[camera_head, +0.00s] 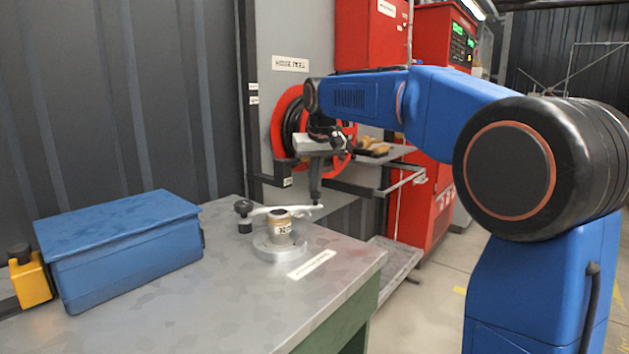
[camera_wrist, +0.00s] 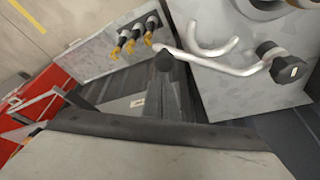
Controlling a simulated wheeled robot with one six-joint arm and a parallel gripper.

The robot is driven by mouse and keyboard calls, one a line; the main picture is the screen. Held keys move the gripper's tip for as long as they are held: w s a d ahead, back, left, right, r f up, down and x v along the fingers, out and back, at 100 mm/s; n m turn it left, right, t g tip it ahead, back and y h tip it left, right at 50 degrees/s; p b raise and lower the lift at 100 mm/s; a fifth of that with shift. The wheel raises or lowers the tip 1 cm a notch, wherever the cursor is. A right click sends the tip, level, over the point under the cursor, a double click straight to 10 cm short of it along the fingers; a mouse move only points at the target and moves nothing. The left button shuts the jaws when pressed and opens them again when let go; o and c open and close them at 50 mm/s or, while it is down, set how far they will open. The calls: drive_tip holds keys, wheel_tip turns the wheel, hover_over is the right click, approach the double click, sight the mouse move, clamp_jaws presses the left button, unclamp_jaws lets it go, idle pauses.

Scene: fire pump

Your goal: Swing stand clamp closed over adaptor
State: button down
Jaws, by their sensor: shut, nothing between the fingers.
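The pale clamp arm (camera_head: 262,210) runs from a black knob (camera_head: 243,214) on the left, behind the adaptor's top, to a free end on the right. In the wrist view the silver clamp arm (camera_wrist: 225,70) has a curved hook, and a gap shows between it and the round part at the top edge. My gripper (camera_head: 315,198) points down, shut and empty, with its tip (camera_wrist: 165,62) at the arm's free end; whether they touch is unclear.
A blue box (camera_head: 120,245) and a yellow item (camera_head: 31,279) are at the table's left. A white label strip (camera_head: 312,264) lies in front of the stand. A red hose reel (camera_head: 290,130) and a shelf with brass fittings (camera_head: 372,150) stand behind. The table front is clear.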

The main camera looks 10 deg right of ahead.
drive_tip(key=shift+s, duration=0.1)
drive_tip(key=shift+s+m, duration=0.3)
drive_tip(key=shift+s, duration=0.15)
drive_tip(key=s+a+m+h, duration=0.2)
drive_tip(key=s+m, duration=0.4)
drive_tip(key=s, duration=1)
drive_tip(key=shift+a+m+g, duration=0.3)
drive_tip(key=shift+a, duration=0.3)
drive_tip(key=shift+a+f, duration=0.1)
drive_tip(key=shift+s, duration=0.1)
drive_tip(key=v, duration=1.7)
drive_tip(key=shift+w+r, duration=0.2)
drive_tip(key=shift+r, duration=0.05)
drive_tip(key=shift+a, duration=0.1)
